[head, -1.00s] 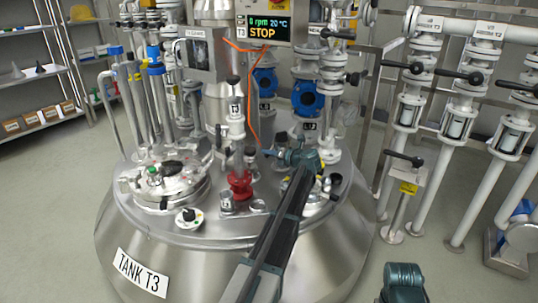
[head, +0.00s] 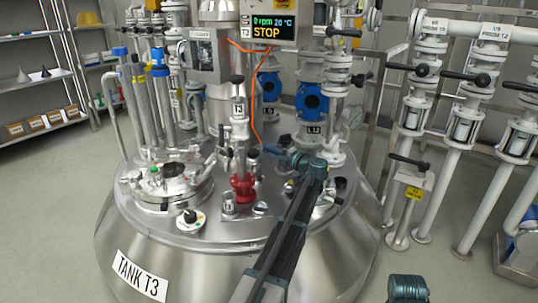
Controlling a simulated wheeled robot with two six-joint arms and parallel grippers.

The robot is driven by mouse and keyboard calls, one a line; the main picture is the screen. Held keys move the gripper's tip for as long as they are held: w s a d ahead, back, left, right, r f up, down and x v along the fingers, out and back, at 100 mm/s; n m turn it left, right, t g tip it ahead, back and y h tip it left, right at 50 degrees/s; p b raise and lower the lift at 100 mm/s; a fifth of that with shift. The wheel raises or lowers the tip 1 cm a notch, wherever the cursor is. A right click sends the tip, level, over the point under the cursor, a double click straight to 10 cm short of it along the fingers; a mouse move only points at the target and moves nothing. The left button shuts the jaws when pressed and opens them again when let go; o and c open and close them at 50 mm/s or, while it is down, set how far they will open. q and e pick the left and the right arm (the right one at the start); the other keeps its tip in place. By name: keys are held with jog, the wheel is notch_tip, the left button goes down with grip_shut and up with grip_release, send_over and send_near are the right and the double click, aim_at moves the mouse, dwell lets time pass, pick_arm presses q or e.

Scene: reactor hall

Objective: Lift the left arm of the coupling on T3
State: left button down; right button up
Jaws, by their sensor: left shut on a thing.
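The coupling on T3 (head: 239,112) stands upright near the middle of the tank lid, a grey-white fitting with a T3 tag, a black top and a red part (head: 242,187) at its base. My left gripper (head: 272,151) reaches in from the lower right and sits just right of the coupling's lower body. It is shut on a small arm of the coupling, which the jaws mostly hide; I cannot tell clearly which of its arms it is or how far it is raised.
Tank T3's steel shell (head: 190,262) fills the lower middle. Blue-capped pipes (head: 158,85) stand left, a blue valve (head: 312,98) right. White pipes with black-handled valves (head: 465,125) stand further right.

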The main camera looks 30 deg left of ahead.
pick_arm(q)
jog(key=shift+r+m+y, duration=0.3)
jog(key=shift+m+y, duration=0.1)
jog(key=shift+m, duration=0.4)
jog(key=c, duration=1.2)
grip_release()
jog(key=shift+r, duration=0.2)
